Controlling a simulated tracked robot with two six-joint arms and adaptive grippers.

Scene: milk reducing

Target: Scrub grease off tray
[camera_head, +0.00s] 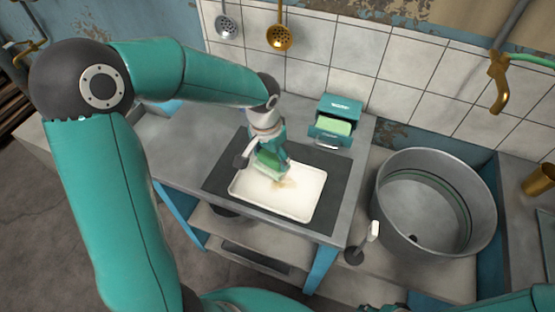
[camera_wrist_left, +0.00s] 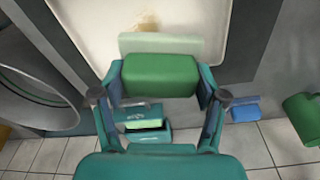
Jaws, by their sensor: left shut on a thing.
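The white tray (camera_head: 305,203) lies on a dark mat on the counter. A brown grease stain (camera_head: 287,183) marks its upper middle; it also shows in the left wrist view (camera_wrist_left: 149,22). My left gripper (camera_head: 268,162) is over the left part of the tray, shut on a green sponge (camera_wrist_left: 160,75) with a paler layer on its tray side. The sponge is close beside the stain and partly over it; whether it touches the tray is hard to tell. My right arm shows only in part at the bottom right; its gripper is not clear.
A teal box (camera_head: 335,122) with a light green block stands behind the tray. A large round metal basin (camera_head: 435,200) is to the right. A white-handled brush (camera_head: 362,243) stands between counter and basin. Ladles (camera_head: 279,36) hang on the tiled wall.

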